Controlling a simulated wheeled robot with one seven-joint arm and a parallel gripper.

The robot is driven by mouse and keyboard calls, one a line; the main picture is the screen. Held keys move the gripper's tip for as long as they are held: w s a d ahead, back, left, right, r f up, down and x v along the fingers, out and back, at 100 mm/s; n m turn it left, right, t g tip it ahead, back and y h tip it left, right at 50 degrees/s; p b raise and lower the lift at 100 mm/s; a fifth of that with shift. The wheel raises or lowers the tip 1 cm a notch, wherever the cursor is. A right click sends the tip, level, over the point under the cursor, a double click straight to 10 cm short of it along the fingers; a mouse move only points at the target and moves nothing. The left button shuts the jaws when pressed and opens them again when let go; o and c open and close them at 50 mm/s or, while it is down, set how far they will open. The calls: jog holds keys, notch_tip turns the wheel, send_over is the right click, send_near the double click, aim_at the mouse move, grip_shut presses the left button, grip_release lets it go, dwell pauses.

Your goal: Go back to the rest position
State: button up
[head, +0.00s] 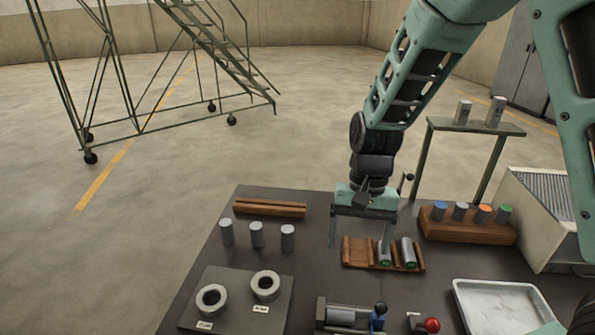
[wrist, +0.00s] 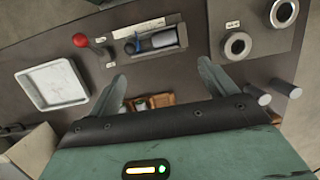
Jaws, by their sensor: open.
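My gripper (head: 360,246) hangs fingers-down over the dark table (head: 225,270), its two fingers spread wide with nothing held between them. It is at the wooden cradle (head: 358,253), which holds two grey billets with green ends (head: 408,252) in its right part. The right finger overlaps one billet in the head view; I cannot tell if they touch. In the wrist view my gripper (wrist: 161,72) is open, and its body hides most of the cradle (wrist: 162,100).
Three grey cylinders (head: 257,235) stand left, near two rings (head: 265,285). A wooden block (head: 468,229) with colour-topped cylinders stands right. A clamp fixture (head: 345,315), red-knobbed lever (head: 432,325) and white tray (head: 505,305) lie in front. A shelf (head: 475,127) stands behind.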

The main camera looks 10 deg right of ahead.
jog(key=s+a+r+n+b, duration=0.1)
jog(key=s+a+n, duration=0.2)
jog(key=s, duration=0.3)
jog(key=s+a+r+n+t+b, duration=0.1)
jog(key=s+a+n+b, duration=0.1)
jog(key=s+n, duration=0.3)
jog(key=s+a+r+n+t+b, duration=0.1)
jog(key=s+a+n, duration=0.3)
jog(key=s, duration=0.2)
jog(key=shift+s+r+h, duration=0.3)
jog(key=shift+s+r, duration=0.05)
